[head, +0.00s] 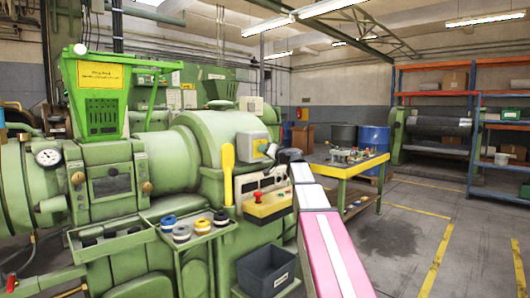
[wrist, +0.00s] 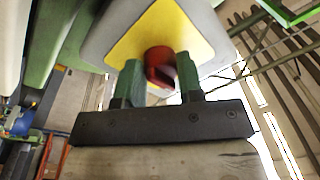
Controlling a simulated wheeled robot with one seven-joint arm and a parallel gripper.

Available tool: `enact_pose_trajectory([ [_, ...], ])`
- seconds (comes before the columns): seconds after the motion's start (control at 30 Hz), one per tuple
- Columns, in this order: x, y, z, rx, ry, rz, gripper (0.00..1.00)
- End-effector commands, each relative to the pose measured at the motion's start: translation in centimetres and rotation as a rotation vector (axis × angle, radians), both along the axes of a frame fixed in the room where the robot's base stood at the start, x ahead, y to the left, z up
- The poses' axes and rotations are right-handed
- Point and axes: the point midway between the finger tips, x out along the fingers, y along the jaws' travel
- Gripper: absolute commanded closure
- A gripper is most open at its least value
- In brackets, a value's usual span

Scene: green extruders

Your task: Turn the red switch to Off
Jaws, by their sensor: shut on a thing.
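The red switch (wrist: 160,62) is a round red knob on a yellow plate (wrist: 130,47) on the front of a light grey box. My gripper (wrist: 160,75) has its two green fingers on either side of the knob and is shut on it. In the head view, the grey switch box (head: 247,137) is mounted on the green machine, and my arm reaches up to it from the lower right. My gripper's dark end hides the knob there. Any Off marking and the knob's exact angle cannot be read.
Below the box is a yellow control panel (head: 268,206) with a red button. A yellow paddle-shaped piece (head: 228,170) stands left of it. A dark bin (head: 266,272) is below, and a yellow-framed table (head: 344,185) stands to the right. Open floor lies farther right.

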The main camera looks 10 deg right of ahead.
Motion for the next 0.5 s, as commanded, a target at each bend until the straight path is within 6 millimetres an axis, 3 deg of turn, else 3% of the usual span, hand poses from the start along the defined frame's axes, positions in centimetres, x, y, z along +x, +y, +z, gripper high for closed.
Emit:
enact_pose_trajectory([
  [0.13,-0.12,-0.02,-0.14,-0.003,0.001,0.001,0.89],
  [0.17,-0.12,-0.02,-0.13,-0.003,0.001,0.001,0.56],
  [0.2,-0.11,-0.01,-0.13,-0.003,0.001,0.000,0.43],
  [0.5,-0.11,-0.05,-0.05,-0.001,0.001,0.000,0.40],
])
